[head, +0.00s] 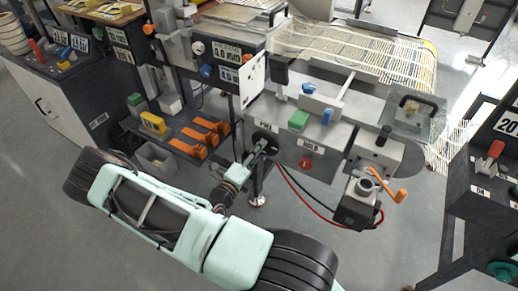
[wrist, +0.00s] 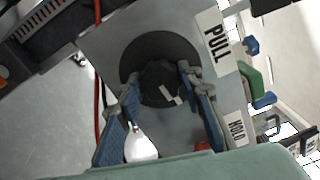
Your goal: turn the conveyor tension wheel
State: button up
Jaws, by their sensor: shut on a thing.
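The likely conveyor tension wheel is a dark round disc (wrist: 150,52) with a black hub (wrist: 160,80), on a grey panel beside a PULL label. In the wrist view my gripper (wrist: 158,88) has its two blue-padded fingers on either side of the hub, shut on it. A small light patch shows on the hub's face. In the head view my gripper (head: 258,148) reaches the front panel of the conveyor, and the wheel (head: 265,137) is partly hidden behind it.
A green block (head: 298,120), blue handles and a red knob (head: 305,162) sit on the same machine. An orange crank (head: 398,195) juts out at right. Red and black cables hang below the panel. Orange clamps (head: 190,140) lie on a shelf at left.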

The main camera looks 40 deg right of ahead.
jog(key=shift+s+f+n+p, duration=0.1)
jog(key=shift+n+p, duration=0.4)
jog(key=shift+n, duration=3.8)
jog(key=o, duration=1.2)
jog(key=shift+c, duration=0.2)
jog(key=shift+a, duration=0.1)
jog(key=v, duration=1.1)
jog(key=shift+s+a, duration=0.15)
jog(key=shift+a, duration=0.25)
